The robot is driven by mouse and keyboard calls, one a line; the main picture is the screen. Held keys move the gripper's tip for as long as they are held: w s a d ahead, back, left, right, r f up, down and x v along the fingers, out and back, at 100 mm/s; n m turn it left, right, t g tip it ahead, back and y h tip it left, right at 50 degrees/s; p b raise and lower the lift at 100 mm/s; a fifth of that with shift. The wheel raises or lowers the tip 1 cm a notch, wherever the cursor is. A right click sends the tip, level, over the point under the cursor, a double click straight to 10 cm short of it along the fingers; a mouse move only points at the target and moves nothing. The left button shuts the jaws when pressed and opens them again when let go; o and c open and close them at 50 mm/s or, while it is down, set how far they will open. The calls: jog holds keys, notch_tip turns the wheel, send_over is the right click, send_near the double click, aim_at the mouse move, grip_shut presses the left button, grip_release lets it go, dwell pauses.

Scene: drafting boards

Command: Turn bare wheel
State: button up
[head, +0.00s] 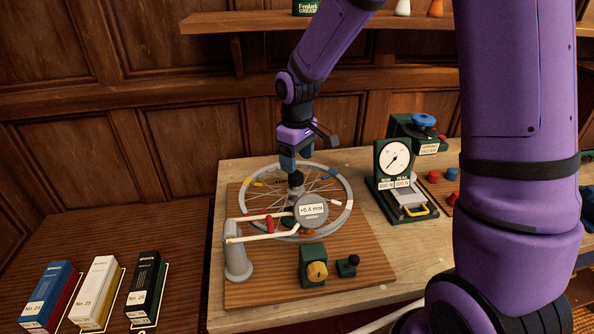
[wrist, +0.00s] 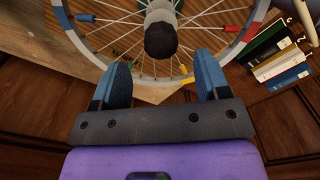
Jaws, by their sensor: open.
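The spoked wheel (head: 350,192) lies flat over a wooden board, with a pale grey rim carrying coloured patches. Its dark hub end (wrist: 160,42) stands up in the middle, and several coloured spoke sleeves show around it. A round dial reading "+6.4 mm" (head: 311,210) covers part of the near side of the wheel. My gripper (head: 296,161) is above the wheel, over the hub's far side in the head view. In the wrist view my gripper (wrist: 164,75) has its two blue fingers wide apart with nothing between them gripped. Whether the fingertips touch the wheel I cannot tell.
A grey post (head: 237,258) with pale arms stands at the board's left. A green box with a yellow knob (head: 316,271) sits in front. A gauge stand (head: 392,160) is at the right. Blue, white and black boxes (head: 97,290) stand at the lower left.

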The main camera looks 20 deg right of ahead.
jog(key=shift+r, duration=2.75)
jog(key=s+d+r+m+t, duration=0.3)
jog(key=s+d+r, duration=0.1)
jog(key=s+r, duration=0.85)
jog(key=s+d+r+m+t, duration=0.1)
jog(key=s+m, duration=0.1)
jog(key=s, duration=0.5)
jog(key=s+d+r+m+t, duration=0.1)
jog(key=s, duration=0.6)
jog(key=shift+s+d+r+m, duration=0.15)
jog(key=shift+d+r+m, duration=0.2)
jog(key=shift+r+m, duration=0.05)
